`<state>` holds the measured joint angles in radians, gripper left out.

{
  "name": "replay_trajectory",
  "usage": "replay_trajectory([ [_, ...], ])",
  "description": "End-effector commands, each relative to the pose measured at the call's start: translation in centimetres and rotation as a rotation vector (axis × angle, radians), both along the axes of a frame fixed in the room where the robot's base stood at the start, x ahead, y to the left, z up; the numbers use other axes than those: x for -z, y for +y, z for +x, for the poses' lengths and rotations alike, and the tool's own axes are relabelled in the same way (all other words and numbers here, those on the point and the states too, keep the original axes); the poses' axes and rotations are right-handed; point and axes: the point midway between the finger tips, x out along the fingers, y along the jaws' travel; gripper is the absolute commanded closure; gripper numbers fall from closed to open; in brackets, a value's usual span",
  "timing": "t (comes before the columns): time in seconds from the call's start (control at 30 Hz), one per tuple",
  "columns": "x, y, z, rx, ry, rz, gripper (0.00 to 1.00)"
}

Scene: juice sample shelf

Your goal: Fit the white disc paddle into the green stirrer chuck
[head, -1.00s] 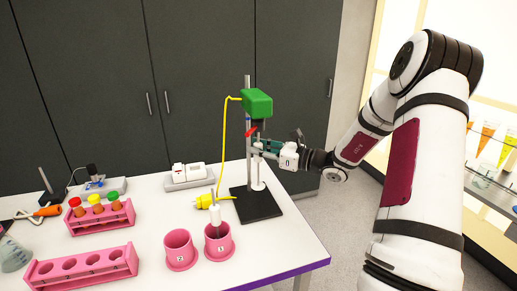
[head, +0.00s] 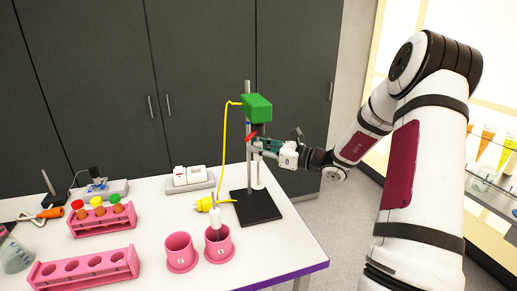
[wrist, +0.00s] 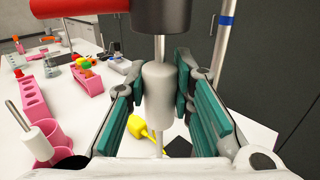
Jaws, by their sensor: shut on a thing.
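The green stirrer (head: 257,107) is on a stand at the table's right end. Its dark chuck (wrist: 158,15) has a red lever (wrist: 80,10), also seen in the head view (head: 251,136). My gripper (head: 262,147) is shut on the white grip of a paddle (wrist: 158,92), directly below the chuck. The paddle is upright, and its metal shaft runs up to the chuck's underside. I cannot tell how far the shaft is inside. The paddle's lower end is mostly hidden in the wrist view; a white part shows below my gripper in the head view (head: 259,178).
The stand's metal post (wrist: 225,40) is close to the right of my gripper, above a black base (head: 257,207). Another white-gripped paddle (head: 213,222) stands in a pink cup (head: 219,252). An empty pink cup (head: 181,258), racks and a yellow cable are to the left.

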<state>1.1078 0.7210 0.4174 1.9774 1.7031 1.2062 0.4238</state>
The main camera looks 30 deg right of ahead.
Motion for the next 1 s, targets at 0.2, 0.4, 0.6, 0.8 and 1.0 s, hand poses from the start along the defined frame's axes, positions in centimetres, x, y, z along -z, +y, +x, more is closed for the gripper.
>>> replay_trajectory([
  [0.2, 0.0, 0.0, 0.0, 0.000, -0.001, 0.000, 0.55],
  [0.4, 0.0, 0.0, 0.0, 0.000, -0.001, 0.000, 0.55],
  [0.6, 0.0, -0.5, -0.7, 0.001, 0.001, 0.000, 0.55],
  [0.8, 0.0, -2.2, -3.7, 0.005, 0.000, -0.001, 0.55],
  [1.0, 0.0, -4.1, -7.2, 0.003, 0.000, 0.001, 0.55],
])
